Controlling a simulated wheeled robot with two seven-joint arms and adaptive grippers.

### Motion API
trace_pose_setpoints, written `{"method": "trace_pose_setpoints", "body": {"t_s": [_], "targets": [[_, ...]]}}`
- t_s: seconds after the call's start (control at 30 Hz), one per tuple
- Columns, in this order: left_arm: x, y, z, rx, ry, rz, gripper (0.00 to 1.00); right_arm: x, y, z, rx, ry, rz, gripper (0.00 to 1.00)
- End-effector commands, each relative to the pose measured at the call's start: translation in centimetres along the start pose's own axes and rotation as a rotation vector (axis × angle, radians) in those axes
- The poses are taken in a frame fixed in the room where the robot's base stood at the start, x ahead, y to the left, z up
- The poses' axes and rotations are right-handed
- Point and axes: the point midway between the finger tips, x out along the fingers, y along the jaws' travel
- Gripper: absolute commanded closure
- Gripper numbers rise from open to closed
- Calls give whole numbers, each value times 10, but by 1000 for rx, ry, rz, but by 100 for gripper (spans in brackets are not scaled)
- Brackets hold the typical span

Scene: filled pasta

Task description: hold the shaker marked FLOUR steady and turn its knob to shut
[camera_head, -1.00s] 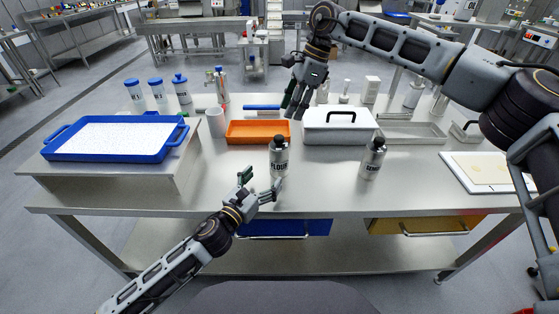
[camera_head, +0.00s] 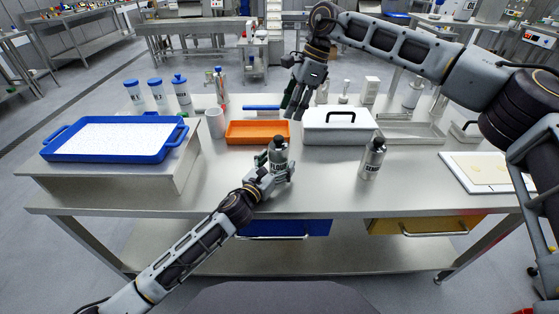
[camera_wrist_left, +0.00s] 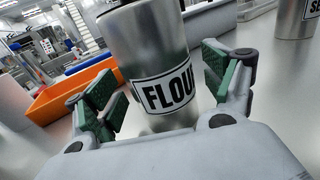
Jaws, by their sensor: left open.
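The shaker marked FLOUR (camera_head: 279,153) is a silver cylinder with a dark top, upright on the steel table in front of the orange tray.
A second silver shaker (camera_head: 373,158) stands to the right. Behind are an orange tray (camera_head: 240,139) and a white box with a black handle (camera_head: 318,134). A blue tray (camera_head: 170,149) sits on a raised stand at left. The table between the two shakers is clear.

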Motion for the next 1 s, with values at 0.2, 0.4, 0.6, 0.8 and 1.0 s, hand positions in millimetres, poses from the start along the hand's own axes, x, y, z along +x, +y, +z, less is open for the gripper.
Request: {"method": "trace_pose_setpoints", "body": {"t_s": [0.2, 0.4, 0.6, 0.8, 1.0], "targets": [[13, -1, 0, 0, 0, -1, 17, 0, 0, 0, 0, 0, 0, 64], [16, -1, 0, 0, 0, -2, 17, 0, 0, 0, 0, 0, 0, 64], [16, -1, 0, 0, 0, -1, 17, 0, 0, 0, 0, 0, 0, 64], [16, 0, 0, 0, 0, -1, 43, 0, 0, 0, 0, 0, 0, 64], [16, 0, 0, 0, 0, -1, 68, 0, 0, 0, 0, 0, 0, 64]]}}
